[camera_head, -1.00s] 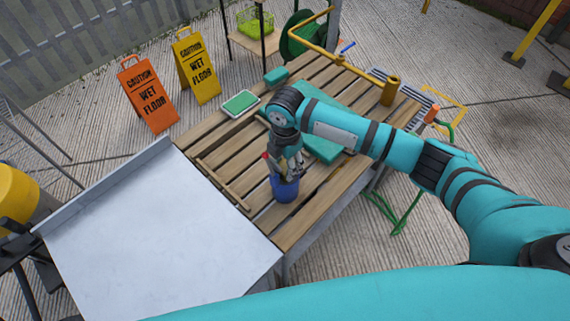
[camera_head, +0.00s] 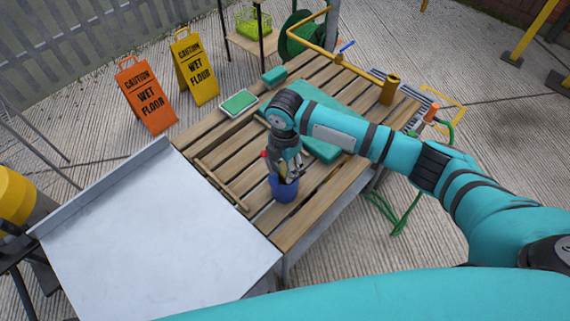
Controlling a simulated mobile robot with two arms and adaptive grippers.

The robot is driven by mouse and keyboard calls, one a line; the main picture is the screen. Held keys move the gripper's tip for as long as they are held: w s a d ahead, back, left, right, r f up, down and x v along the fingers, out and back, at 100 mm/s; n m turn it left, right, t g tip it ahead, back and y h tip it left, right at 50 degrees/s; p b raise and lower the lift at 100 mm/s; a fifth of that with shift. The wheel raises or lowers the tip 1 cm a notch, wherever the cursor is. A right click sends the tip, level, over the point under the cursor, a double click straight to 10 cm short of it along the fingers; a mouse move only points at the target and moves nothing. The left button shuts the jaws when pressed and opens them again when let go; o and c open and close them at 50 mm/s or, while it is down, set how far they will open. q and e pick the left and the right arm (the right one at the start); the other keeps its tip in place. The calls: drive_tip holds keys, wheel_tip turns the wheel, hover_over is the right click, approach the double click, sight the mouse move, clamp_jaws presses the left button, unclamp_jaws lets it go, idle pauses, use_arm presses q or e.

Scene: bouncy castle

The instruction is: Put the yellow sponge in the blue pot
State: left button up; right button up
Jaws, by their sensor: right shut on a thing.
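The blue pot (camera_head: 284,192) stands upright on the slatted wooden table. My right gripper (camera_head: 288,178) points down at the pot's mouth, with its fingertips at or just inside the rim. It is shut on a small yellow thing, likely the yellow sponge (camera_head: 284,172), of which only a bit shows between the fingers. The fingers and the pot's rim hide the rest. My left gripper is not in the picture.
On the wooden table (camera_head: 325,200) lie a teal folded cloth or mat (camera_head: 322,148), a green-and-white tray (camera_head: 239,103) and a teal block (camera_head: 275,75). A grey metal sheet (camera_head: 150,250) adjoins the table at left. Wet-floor signs (camera_head: 147,95) stand behind.

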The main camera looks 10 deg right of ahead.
drive_tip(key=shift+s+f, duration=0.15)
drive_tip(key=shift+f, duration=0.3)
drive_tip(key=o, duration=1)
drive_tip(key=shift+f, duration=0.15)
drive_tip(key=shift+s, duration=0.1)
wheel_tip(320, 180, up, 13)
drive_tip(key=shift+a+f, duration=0.1)
drive_tip(key=shift+f, duration=0.05)
